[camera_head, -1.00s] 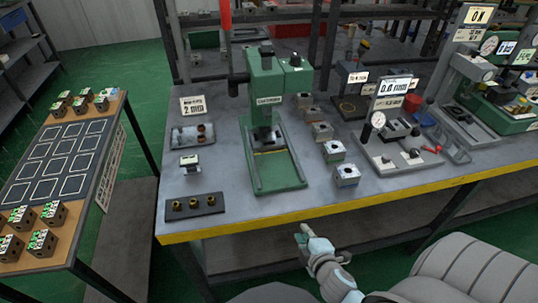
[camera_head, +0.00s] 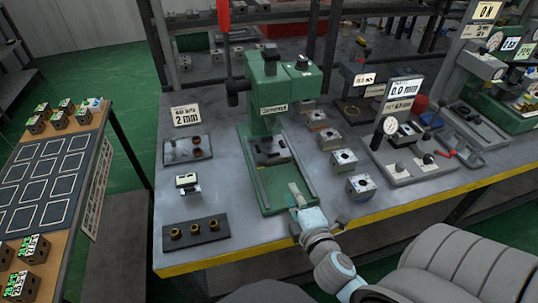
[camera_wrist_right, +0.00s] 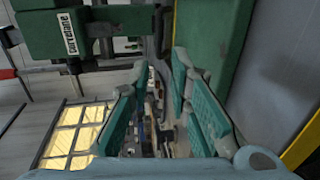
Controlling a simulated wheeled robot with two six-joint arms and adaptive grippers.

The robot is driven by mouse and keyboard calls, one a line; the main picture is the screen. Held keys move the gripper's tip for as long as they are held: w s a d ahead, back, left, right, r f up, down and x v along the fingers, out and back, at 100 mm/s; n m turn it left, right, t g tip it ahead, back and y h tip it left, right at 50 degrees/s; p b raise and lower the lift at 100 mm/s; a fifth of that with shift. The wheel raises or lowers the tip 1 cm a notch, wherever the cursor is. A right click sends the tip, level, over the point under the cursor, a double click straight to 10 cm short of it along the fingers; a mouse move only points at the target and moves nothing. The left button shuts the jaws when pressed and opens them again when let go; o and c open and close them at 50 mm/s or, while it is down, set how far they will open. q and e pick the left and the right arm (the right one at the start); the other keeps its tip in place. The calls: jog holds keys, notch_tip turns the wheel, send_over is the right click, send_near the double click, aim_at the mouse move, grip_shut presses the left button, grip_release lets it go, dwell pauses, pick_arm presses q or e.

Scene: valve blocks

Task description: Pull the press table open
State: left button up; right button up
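The green press (camera_head: 283,90) stands on the grey workbench, with a green base (camera_head: 265,193) reaching toward the bench's front edge. A dark press table (camera_head: 271,151) sits under the ram, toward the rear of that base. My right gripper (camera_head: 296,192) is over the front right part of the base, in front of the press table. Whether it touches the base I cannot tell. In the right wrist view its two teal-padded fingers (camera_wrist_right: 160,70) are apart with nothing between them. The green press body (camera_wrist_right: 110,30) shows beyond them. My left gripper is not in view.
A black holder with brass rings (camera_head: 196,232) lies left of the base. Several metal blocks (camera_head: 360,186) stand in a row on its right. A gauge stand (camera_head: 405,165) is further right. The bench has a yellow front edge (camera_head: 215,260).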

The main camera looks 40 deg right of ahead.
aim_at(277, 164)
jog(key=shift+w+f, duration=0.2)
jog(key=shift+w, duration=1.05)
jog(key=x, duration=0.5)
jog(key=shift+d, duration=0.4)
jog(key=b+x, duration=0.1)
jog(key=x, duration=0.6)
jog(key=shift+w, duration=0.15)
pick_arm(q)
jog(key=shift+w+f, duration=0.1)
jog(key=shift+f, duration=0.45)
pick_arm(e)
grip_shut()
